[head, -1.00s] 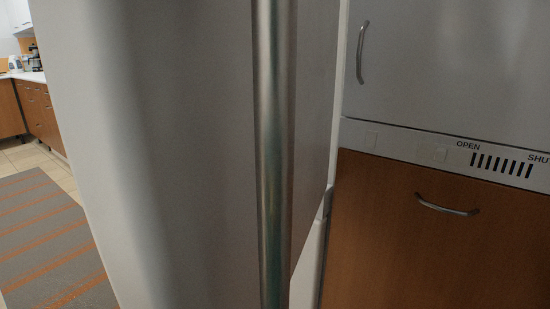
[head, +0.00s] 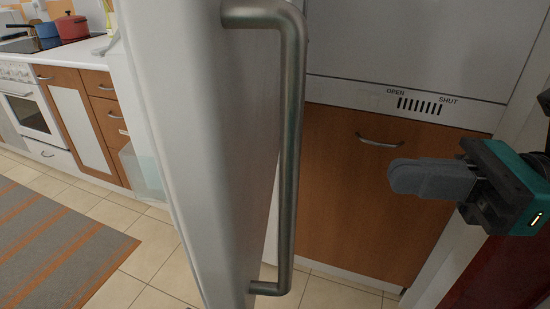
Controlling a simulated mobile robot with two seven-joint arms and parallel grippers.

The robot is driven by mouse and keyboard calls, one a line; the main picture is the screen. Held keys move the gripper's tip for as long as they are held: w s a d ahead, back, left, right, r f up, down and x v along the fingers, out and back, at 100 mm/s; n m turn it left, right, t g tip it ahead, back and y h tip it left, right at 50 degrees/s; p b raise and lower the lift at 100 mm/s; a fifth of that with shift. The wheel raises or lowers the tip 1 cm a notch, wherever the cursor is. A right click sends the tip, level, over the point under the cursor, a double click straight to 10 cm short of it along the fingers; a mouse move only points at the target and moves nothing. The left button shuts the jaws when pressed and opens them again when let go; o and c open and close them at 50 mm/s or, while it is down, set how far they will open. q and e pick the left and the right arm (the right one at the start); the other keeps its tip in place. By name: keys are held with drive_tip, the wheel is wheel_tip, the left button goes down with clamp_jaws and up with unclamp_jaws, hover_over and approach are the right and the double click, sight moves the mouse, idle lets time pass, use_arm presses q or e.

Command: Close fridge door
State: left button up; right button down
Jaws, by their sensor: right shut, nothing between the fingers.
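The fridge door (head: 200,130) stands open in the head view, seen nearly edge-on, with its white face running down the middle of the picture. Its long metal handle (head: 290,150) is on the side facing right. My right gripper (head: 395,177) comes in from the right edge, to the right of the handle and apart from it. Its grey fingers are shut with nothing between them and point left. My left gripper is not in view. The inside of the fridge is not visible.
Behind stand a wooden cabinet front (head: 340,200) and a white panel with a vent marked OPEN and SHUT (head: 420,105). At left are a counter with a red pot (head: 73,30), a white oven (head: 35,120) and a striped rug (head: 50,240). Tiled floor lies between.

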drive_tip(key=p, duration=0.2)
approach(245, 169)
drive_tip(key=a, duration=0.6)
drive_tip(key=shift+w+a+r, duration=0.15)
drive_tip(key=shift+a, duration=0.3)
drive_tip(key=shift+a, duration=0.15)
